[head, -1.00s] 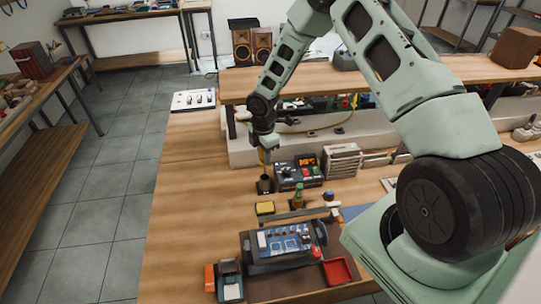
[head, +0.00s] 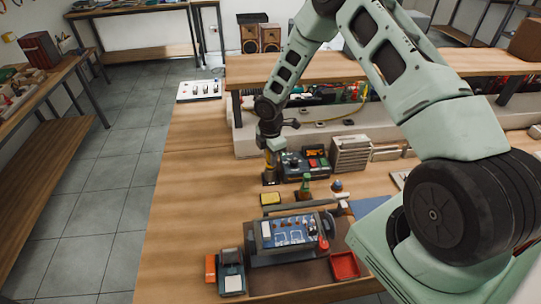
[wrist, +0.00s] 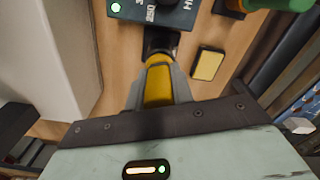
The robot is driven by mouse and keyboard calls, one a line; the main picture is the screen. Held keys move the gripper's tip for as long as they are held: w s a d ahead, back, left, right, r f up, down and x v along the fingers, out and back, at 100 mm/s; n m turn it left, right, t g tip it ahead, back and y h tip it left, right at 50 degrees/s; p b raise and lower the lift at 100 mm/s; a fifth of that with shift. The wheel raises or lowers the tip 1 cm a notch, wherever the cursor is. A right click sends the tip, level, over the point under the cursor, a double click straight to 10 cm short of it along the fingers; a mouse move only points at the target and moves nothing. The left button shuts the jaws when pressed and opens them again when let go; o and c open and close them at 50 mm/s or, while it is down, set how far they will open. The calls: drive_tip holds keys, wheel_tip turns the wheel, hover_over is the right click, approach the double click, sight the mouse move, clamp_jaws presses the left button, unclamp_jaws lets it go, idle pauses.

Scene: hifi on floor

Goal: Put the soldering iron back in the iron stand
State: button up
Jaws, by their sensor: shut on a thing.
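My gripper (head: 269,150) is shut on the soldering iron, with its fingers either side of the yellow handle (wrist: 158,85). In the head view the iron (head: 269,162) points down at the small black iron stand (head: 270,180), left of the soldering station. The stand (wrist: 161,42) also shows in the wrist view, right beyond the handle's lower end. The iron's tip is hidden, and I cannot tell how deep it sits in the stand.
The dark soldering station (head: 304,165) stands close right of the stand. A blue circuit board (head: 288,233) is clamped in front. Bare wood (head: 195,185) lies to the left.

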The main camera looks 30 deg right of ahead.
drive_tip(key=shift+f, duration=0.35)
drive_tip(key=o, duration=1.5)
drive_tip(key=shift+r, duration=0.15)
drive_tip(key=shift+r+p, duration=2.5)
drive_tip(key=shift+r, duration=0.95)
